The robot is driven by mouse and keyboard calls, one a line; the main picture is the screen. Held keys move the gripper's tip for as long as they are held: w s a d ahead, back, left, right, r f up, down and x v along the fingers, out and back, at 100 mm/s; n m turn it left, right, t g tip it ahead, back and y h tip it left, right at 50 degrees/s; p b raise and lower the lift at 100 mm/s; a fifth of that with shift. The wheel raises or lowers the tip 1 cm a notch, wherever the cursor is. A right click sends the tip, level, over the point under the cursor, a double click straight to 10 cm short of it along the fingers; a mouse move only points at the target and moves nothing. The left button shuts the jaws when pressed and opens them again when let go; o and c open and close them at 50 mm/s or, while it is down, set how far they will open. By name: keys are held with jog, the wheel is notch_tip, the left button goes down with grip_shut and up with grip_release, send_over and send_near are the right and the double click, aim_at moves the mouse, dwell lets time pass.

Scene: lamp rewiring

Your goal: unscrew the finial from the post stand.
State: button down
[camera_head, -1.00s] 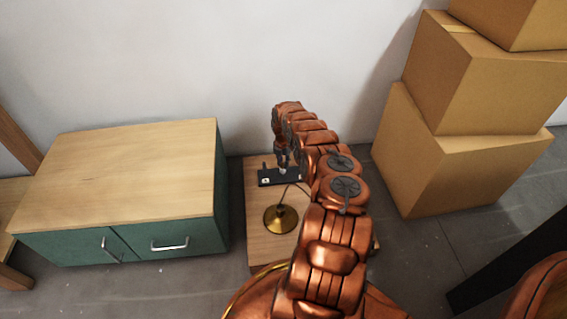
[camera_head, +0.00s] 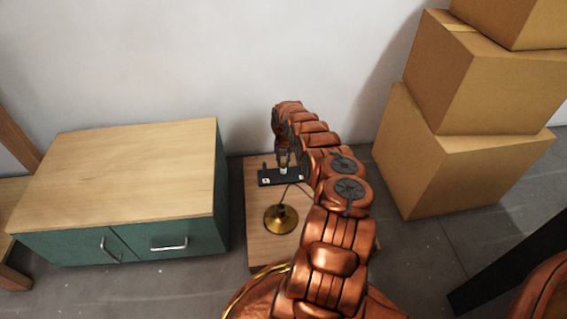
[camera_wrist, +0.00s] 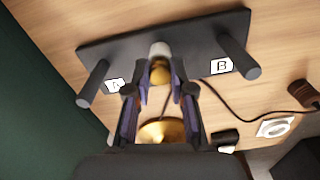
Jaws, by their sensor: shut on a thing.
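The post stand (camera_head: 267,181) is a black bar on the small wooden table. In the wrist view the stand (camera_wrist: 107,50) shows two dark upright posts, with white labels A and B. The finial (camera_wrist: 160,73) is a small gold ball between my fingers, in line with a pale cylinder (camera_wrist: 160,50) at mid-bar. My gripper (camera_wrist: 160,86) is shut on the finial, over the middle of the stand. In the head view my gripper (camera_head: 283,158) points down there and the finial cannot be made out. Whether the finial's thread is still engaged cannot be seen.
A brass lamp base (camera_head: 281,219) with a dark cord stands in front of the stand on the wooden table (camera_head: 262,251). A green cabinet (camera_head: 130,175) is close on the left. Stacked cardboard boxes (camera_head: 470,150) stand on the right, and a wall behind.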

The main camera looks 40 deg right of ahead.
jog(key=shift+n, duration=0.5)
jog(key=shift+d+f+n+b, duration=0.15)
jog(key=shift+f+n+b, duration=0.2)
jog(key=shift+b, duration=1.5)
jog(key=shift+n+b, duration=0.35)
jog(key=shift+b, duration=0.7)
jog(key=shift+r+b, duration=0.2)
jog(key=shift+b, duration=0.35)
jog(key=shift+r, duration=0.15)
jog(key=c, duration=0.9)
grip_release()
